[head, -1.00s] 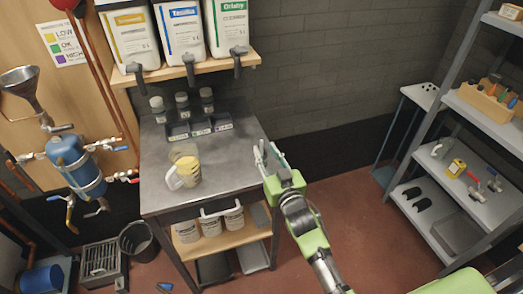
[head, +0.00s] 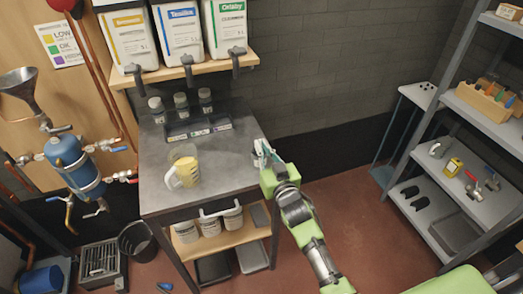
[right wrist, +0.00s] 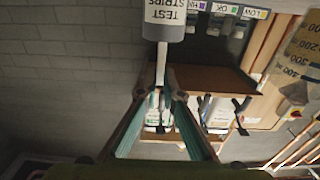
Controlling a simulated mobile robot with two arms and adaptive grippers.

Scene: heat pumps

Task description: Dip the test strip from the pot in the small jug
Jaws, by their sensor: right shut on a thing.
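The small jug (head: 184,172), with a white handle and yellow contents, stands on the grey bench. Its graduated side shows at the right edge of the right wrist view (right wrist: 300,60). In that view, which is upside down, a pot labelled TEST STRIPS (right wrist: 165,12) has a thin pale test strip (right wrist: 161,62) sticking out of its mouth. My right gripper (head: 263,152) is at the bench's right edge, shut on the strip. Its fingertips (right wrist: 163,95) are at the strip's free end. My left gripper is not in view.
A divided tray (head: 198,129) and several dark-capped bottles (head: 181,104) stand at the back of the bench (head: 225,180). Large containers (head: 177,35) stand on a shelf above. A blue vessel with valves (head: 76,160) is at left. The bench between jug and gripper is clear.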

